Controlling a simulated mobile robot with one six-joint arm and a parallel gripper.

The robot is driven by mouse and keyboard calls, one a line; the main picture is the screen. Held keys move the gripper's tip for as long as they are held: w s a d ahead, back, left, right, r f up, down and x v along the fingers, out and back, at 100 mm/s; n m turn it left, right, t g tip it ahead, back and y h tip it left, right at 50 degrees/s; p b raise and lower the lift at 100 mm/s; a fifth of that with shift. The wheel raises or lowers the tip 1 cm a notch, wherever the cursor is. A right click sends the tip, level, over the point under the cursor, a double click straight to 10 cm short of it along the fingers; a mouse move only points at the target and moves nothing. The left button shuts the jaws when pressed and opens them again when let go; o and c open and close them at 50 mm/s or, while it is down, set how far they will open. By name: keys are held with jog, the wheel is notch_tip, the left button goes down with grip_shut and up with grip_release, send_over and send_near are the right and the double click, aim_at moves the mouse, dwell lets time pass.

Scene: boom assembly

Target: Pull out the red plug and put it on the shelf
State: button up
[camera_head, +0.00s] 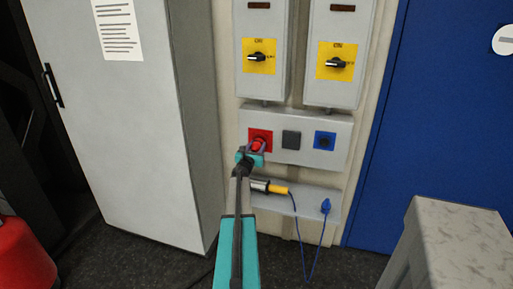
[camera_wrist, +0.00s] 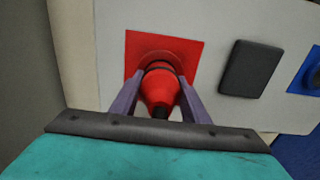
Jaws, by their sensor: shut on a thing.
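The red plug (camera_wrist: 160,90) sits at the red square socket (camera_wrist: 190,52) on the grey socket panel, at the left of its row. It also shows in the head view (camera_head: 258,145), partly hidden by my gripper. My gripper (camera_wrist: 160,82) has one purple finger on each side of the plug and is shut on it. In the head view my gripper (camera_head: 252,150) reaches up to the panel from below. The grey shelf (camera_head: 270,203) is below the panel; its left part is partly behind my arm.
A grey square cover (camera_head: 291,140) and a blue socket (camera_head: 325,141) are right of the red one. A grey cabinet (camera_head: 130,130) stands left.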

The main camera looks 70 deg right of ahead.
aim_at(254, 149)
jog(key=shift+s+a+b, duration=0.15)
jog(key=shift+a+b, duration=0.4)
jog(key=shift+a, duration=2.05)
jog(key=shift+a+r, duration=0.1)
jog(key=shift+r, duration=0.05)
